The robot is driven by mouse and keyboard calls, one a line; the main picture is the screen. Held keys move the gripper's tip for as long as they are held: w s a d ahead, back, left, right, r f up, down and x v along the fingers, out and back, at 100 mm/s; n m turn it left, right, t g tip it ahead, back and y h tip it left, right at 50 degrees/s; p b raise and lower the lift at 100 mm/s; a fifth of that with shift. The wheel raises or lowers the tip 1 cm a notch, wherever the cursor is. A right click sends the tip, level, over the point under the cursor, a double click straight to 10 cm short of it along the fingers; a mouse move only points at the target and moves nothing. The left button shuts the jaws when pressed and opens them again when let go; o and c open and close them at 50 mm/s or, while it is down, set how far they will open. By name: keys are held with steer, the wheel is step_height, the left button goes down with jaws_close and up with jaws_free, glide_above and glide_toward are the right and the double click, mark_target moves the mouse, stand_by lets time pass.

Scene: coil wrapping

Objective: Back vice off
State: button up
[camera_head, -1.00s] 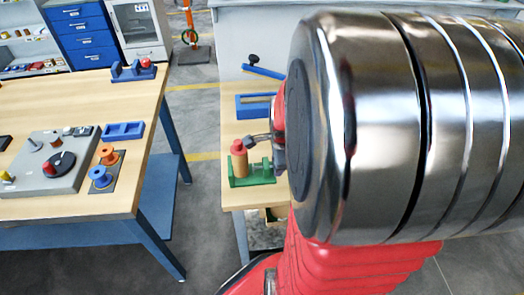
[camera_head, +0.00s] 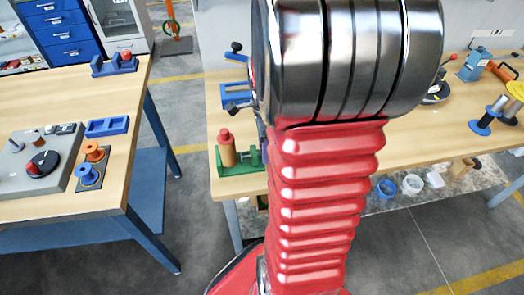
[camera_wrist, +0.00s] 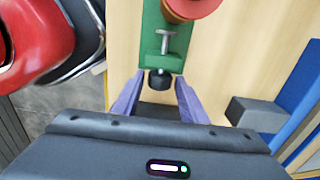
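The green vice (camera_head: 236,168) stands near the left front corner of the far bench. A brown cylinder with a red top (camera_head: 227,148) is upright in it. In the wrist view the vice (camera_wrist: 152,45) shows from above, with the red-and-brown cylinder (camera_wrist: 192,8) at the top edge. A metal screw ends in a black knob (camera_wrist: 159,79) at its near end. My gripper (camera_wrist: 159,90) is open, with its two purple-grey fingers on either side of the knob and gaps visible beside it. In the head view my arm hides most of the gripper.
A grey block (camera_wrist: 253,111) and a blue part (camera_wrist: 303,95) lie right of my gripper in the wrist view. A blue fixture (camera_head: 228,95) stands behind the vice. The left table (camera_head: 60,205) holds spools and a grey panel, with a floor gap between it and the bench.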

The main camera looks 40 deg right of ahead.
stand_by(0.4)
steer(key=shift+w+d+f+g+y, duration=0.1)
steer(key=shift+w+d+g+y, duration=0.1)
steer(key=shift+g+y, duration=0.5)
steer(key=shift+w+d+g+y, duration=0.15)
steer(key=shift+g+y, duration=0.25)
steer(key=shift+g, duration=0.5)
steer(key=shift+a, duration=0.1)
steer(key=c, duration=0.6)
steer(key=shift+s+a+t+h, duration=0.1)
steer(key=shift+s+t+h, duration=0.1)
steer(key=shift+t+h, duration=0.4)
steer(key=shift+s+a+t+h, duration=0.1)
steer(key=shift+s+t+h, duration=0.15)
steer(key=shift+t, duration=0.65)
steer(key=shift+h, duration=0.25)
steer(key=shift+s+a+t+h, duration=0.15)
steer(key=shift+t+h, duration=0.35)
steer(key=shift+t, duration=0.3)
steer(key=shift+s+a+t+h, duration=0.15)
steer(key=shift+t+h, duration=0.35)
steer(key=shift+t, duration=0.3)
